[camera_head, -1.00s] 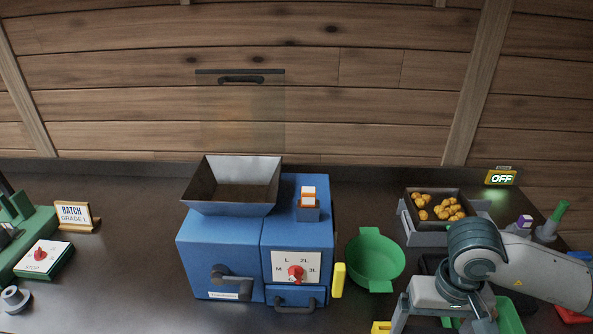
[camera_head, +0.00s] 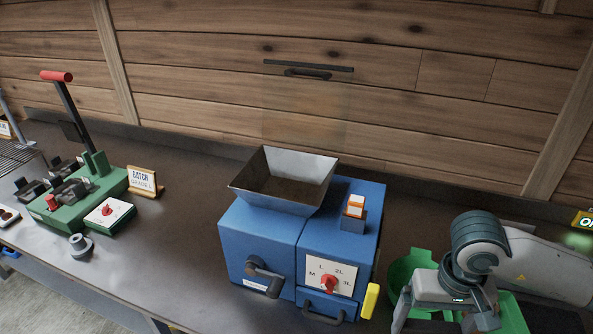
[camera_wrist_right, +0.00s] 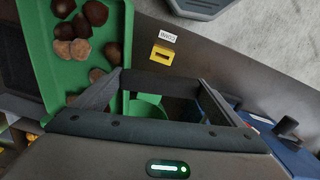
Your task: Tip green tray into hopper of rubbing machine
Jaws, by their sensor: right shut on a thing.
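The green tray (camera_wrist_right: 40,50) holds several dark and pale chestnuts (camera_wrist_right: 85,30) in the right wrist view. In the head view only part of the tray (camera_head: 513,316) shows beside and below my right gripper (camera_head: 442,318). That gripper is shut on the tray; the exact grip is mostly hidden. The blue rubbing machine (camera_head: 262,245) stands left of it on the counter. Its grey metal hopper (camera_head: 275,203) sits on top, open upward, with no chestnuts visible inside. My left gripper is not in view.
A green bowl (camera_head: 405,270) stands between the machine and my right arm, partly hidden. A green press (camera_head: 90,190) and a batch sign (camera_head: 143,181) stand left. The counter between press and machine is clear.

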